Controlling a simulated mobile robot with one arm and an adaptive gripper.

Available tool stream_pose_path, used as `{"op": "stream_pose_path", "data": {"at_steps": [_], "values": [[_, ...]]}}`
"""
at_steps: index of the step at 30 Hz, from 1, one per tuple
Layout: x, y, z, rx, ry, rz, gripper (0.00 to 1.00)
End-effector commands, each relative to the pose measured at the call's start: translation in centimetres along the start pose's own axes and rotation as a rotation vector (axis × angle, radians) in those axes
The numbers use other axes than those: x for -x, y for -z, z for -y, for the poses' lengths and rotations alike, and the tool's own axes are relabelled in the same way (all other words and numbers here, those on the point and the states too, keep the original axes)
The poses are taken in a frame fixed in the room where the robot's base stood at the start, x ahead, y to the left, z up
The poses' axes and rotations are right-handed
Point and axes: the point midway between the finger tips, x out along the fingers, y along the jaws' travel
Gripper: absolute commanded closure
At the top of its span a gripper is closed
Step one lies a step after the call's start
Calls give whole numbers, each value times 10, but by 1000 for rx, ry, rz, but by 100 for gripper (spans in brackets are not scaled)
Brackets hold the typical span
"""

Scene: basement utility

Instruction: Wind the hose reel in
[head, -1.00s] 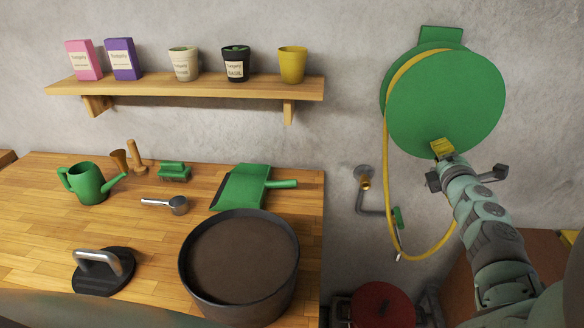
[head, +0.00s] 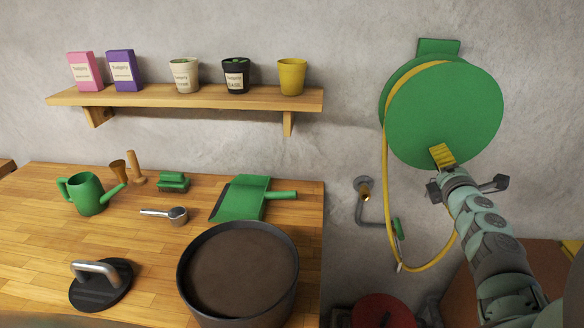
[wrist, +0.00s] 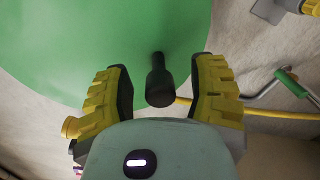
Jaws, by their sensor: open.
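The green hose reel (head: 445,110) is mounted on the grey wall at the right, and its disc also fills much of the wrist view (wrist: 100,40). The yellow hose (head: 386,190) hangs from it in a long loop. A black crank handle (wrist: 160,85) sticks out from the disc in the wrist view; in the head view my gripper hides it. My gripper (head: 442,156) is at the lower part of the disc. Its yellow fingers (wrist: 165,95) are open, one on each side of the handle, with gaps between them and it.
A wall tap with a pipe (head: 364,190) and green lever is left of the hose. A wooden bench (head: 40,235) holds a watering can (head: 87,193), dustpan (head: 240,199) and large dark pot (head: 190,290). A red round thing (head: 384,312) is below the hose.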

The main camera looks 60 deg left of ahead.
Motion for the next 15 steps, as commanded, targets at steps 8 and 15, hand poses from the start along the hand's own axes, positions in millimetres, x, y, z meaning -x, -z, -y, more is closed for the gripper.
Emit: {"op": "stream_pose_path", "data": {"at_steps": [8, 15], "values": [[14, 0, 1, 4, 1, -1, 43], [44, -2, 2, 4, 2, 1, 43]]}}
